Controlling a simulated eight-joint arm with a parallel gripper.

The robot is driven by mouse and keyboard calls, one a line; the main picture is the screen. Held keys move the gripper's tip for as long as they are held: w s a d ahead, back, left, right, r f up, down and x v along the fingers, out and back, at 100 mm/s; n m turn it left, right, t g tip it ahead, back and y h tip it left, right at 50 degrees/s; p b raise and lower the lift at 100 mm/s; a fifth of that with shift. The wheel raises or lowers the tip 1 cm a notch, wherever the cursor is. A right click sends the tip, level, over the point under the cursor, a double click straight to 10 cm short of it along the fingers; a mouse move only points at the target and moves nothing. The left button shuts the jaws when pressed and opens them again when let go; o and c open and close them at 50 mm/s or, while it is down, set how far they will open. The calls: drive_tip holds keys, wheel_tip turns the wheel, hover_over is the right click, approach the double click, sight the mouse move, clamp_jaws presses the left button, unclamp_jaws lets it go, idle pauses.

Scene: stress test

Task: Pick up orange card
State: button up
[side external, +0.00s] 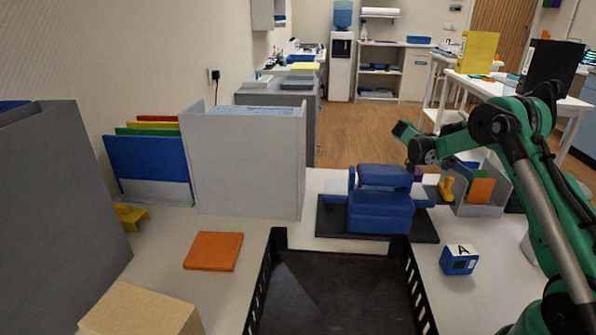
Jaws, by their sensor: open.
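An orange card (213,251) lies flat on the white table, left of the black tray. A second orange piece (481,190) stands in a small grey holder (499,200) at the right. My green arm rises from the lower right and reaches left over the table. My gripper (411,164) is at its far end, beside the blue device, well to the right of and above the flat orange card. It is open, and I see nothing held. Its fingertips are small and hard to make out.
A black slotted tray (262,283) fills the front middle. The blue device (380,208) stands on a dark base behind it. A grey bin (248,165), blue folder (148,160), tan box (141,312) and yellow piece (132,216) surround the card. A blue "A" cube (459,262) sits right.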

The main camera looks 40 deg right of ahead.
sight(481, 180)
drive_tip(key=x, duration=0.6)
drive_tip(key=shift+s+a, duration=0.25)
drive_tip(key=shift+s, duration=0.05)
clamp_jaws()
